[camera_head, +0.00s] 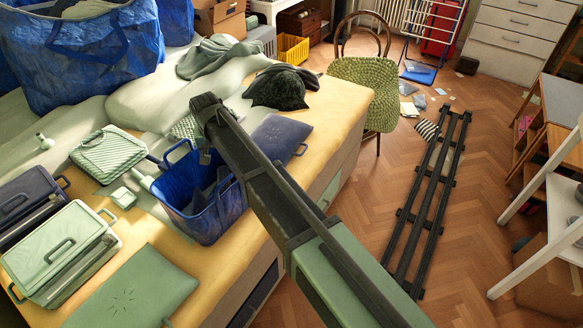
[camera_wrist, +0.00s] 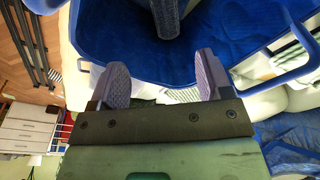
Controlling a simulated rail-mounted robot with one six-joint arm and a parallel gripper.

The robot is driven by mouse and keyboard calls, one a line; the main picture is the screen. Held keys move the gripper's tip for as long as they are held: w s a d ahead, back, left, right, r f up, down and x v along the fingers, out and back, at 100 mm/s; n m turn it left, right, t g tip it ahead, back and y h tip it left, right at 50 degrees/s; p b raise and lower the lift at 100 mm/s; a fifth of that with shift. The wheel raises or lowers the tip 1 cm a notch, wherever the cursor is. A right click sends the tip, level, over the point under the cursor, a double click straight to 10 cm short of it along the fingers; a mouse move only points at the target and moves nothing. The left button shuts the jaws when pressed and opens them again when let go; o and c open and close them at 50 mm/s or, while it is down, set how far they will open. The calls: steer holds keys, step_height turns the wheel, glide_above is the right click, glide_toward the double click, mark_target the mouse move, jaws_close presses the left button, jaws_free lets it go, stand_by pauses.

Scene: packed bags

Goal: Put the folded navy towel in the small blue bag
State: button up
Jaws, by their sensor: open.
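The small blue bag (camera_head: 205,205) stands open on the near part of the yellow-topped surface, its handles raised. A folded dark grey-blue cloth, which looks like the navy towel (camera_wrist: 167,18), is inside the bag at the top of the wrist view, partly cut off. My gripper (camera_wrist: 163,84) is open over the bag, its two grey-purple fingers apart with nothing between them. The towel lies beyond the fingertips, apart from them. In the head view my arm hides the fingers and part of the bag.
A navy flat case (camera_head: 277,138) lies right of the bag, with a dark cloth bundle (camera_head: 281,87) behind. A green-and-white case (camera_head: 108,152) and a green hard case (camera_head: 62,252) stand left. A flat green panel (camera_head: 135,292) lies in front. A large blue bag (camera_head: 85,55) stands behind.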

steer(key=s+d+m, duration=0.1)
steer(key=s+d, duration=0.2)
steer(key=d, duration=0.8)
steer(key=s+d, duration=0.3)
steer(key=d, duration=0.8)
steer(key=s+d, duration=0.7)
steer(key=d, duration=0.2)
steer(key=s+d+m+g, duration=0.1)
steer(key=s+d, duration=0.6)
steer(key=d, duration=0.2)
steer(key=shift+s+d+g, duration=0.25)
steer(key=shift+d+g, duration=0.05)
steer(key=shift+d, duration=0.1)
